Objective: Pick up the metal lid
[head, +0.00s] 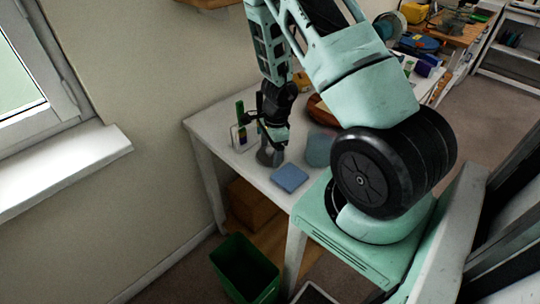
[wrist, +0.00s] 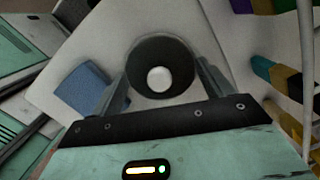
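A round, dark lid-like disc (wrist: 137,67) with a pale round knob at its centre shows in the wrist view. It lies between the two fingers of my gripper (wrist: 162,72), one finger along each side. The fingers stand wide apart; I cannot tell whether they touch its rim. In the head view my gripper (head: 275,137) points down over a grey round vessel (head: 266,157) on the white table. The lid itself is too small and too covered by the gripper to make out there.
A blue square block (head: 289,178) lies on the white table (head: 255,178) near its front edge; it also shows in the wrist view (wrist: 85,90). A bluish container (head: 318,150) stands right of the gripper. Coloured upright items (head: 240,131) stand close behind-left. A green bin (head: 243,270) is below.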

